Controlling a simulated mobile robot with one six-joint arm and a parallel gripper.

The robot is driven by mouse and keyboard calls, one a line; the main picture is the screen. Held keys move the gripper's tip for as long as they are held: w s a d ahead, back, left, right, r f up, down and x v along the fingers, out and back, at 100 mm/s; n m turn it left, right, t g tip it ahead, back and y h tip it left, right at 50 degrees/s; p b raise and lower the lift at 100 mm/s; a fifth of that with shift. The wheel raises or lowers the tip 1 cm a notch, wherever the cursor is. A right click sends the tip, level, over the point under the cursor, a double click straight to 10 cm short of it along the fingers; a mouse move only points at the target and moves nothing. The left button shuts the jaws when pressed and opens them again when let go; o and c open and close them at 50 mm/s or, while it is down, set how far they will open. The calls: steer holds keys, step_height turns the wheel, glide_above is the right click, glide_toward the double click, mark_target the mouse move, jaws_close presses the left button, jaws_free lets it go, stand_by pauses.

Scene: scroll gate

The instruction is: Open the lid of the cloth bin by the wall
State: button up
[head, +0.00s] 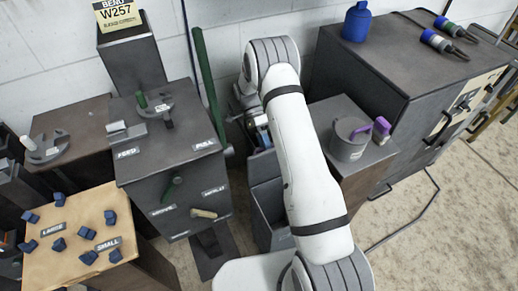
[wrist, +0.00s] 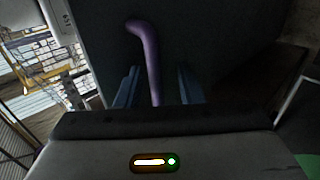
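A dark grey bin (head: 267,205) stands on the floor near the wall, partly hidden behind my arm; it seems to be the cloth bin. Its lid cannot be made out clearly in the head view. My gripper (head: 262,138) points down above the bin's rear part, with only some blue of it showing. In the wrist view, my gripper's two blue fingers (wrist: 158,88) are apart. A purple bent handle (wrist: 148,55) stands between them against a dark panel (wrist: 215,45), with visible gaps on both sides. Where the handle joins the panel is hard to see.
A dark machine with labels (head: 165,165) stands left of the bin, with a green pole (head: 206,85) behind it. To the right, a grey can (head: 347,140) sits on a brown-sided box, beside a large dark cabinet (head: 390,70). Floor at the lower right is mostly clear.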

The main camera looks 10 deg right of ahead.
steer(key=v, duration=0.8)
stand_by(0.5)
